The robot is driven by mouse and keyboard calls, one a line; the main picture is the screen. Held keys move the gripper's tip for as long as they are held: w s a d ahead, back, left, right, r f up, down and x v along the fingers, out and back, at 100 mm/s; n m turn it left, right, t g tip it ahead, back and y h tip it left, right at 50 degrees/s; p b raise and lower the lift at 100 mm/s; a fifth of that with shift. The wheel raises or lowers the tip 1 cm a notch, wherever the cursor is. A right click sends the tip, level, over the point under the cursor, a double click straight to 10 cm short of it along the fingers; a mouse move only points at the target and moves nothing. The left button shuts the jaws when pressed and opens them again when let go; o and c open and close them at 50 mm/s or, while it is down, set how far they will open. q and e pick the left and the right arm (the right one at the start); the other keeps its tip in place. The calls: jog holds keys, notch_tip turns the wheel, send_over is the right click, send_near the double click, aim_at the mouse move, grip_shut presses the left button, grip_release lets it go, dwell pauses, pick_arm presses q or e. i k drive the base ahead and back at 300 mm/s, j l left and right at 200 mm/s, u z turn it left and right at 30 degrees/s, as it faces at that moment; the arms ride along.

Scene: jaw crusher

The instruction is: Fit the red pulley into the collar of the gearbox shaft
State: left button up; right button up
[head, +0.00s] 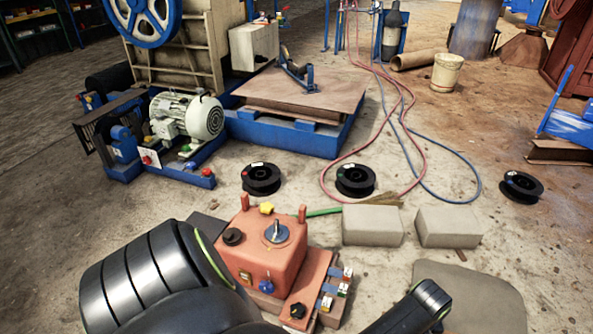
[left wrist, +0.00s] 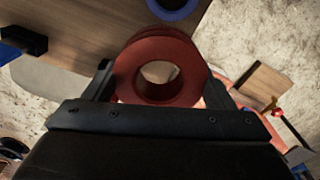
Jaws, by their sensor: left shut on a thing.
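The red pulley (left wrist: 160,46), a thick ring with a round hole, is in the left wrist view. My left gripper (left wrist: 160,84) is shut on it, with one dark finger on each side. The pulley is not visible in the head view, where my left arm fills the lower left and its gripper does not show. The orange-red gearbox (head: 262,262) stands on the floor, just beyond my left arm. Its grey shaft collar (head: 276,232) is on top. My arm covers the gearbox's lower left. My right gripper is not in view; only dark arm parts show at lower right.
Two posts, a yellow knob (head: 267,208) and a black knob (head: 233,236) rise from the gearbox top. Concrete blocks (head: 372,226) lie to its right. Black spools (head: 355,180) and hoses lie behind. A motor (head: 188,117) stands at back left.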

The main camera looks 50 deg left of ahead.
aim_at(277, 232)
jog(key=u, duration=1.85)
jog(key=i+z, duration=0.1)
jog(key=z, duration=1.05)
jog(key=i+j, duration=0.15)
jog(key=j, duration=0.25)
jog(key=i+j, duration=0.15)
jog(key=j, duration=0.25)
jog(key=i+j+z, duration=0.1)
jog(key=j, duration=0.35)
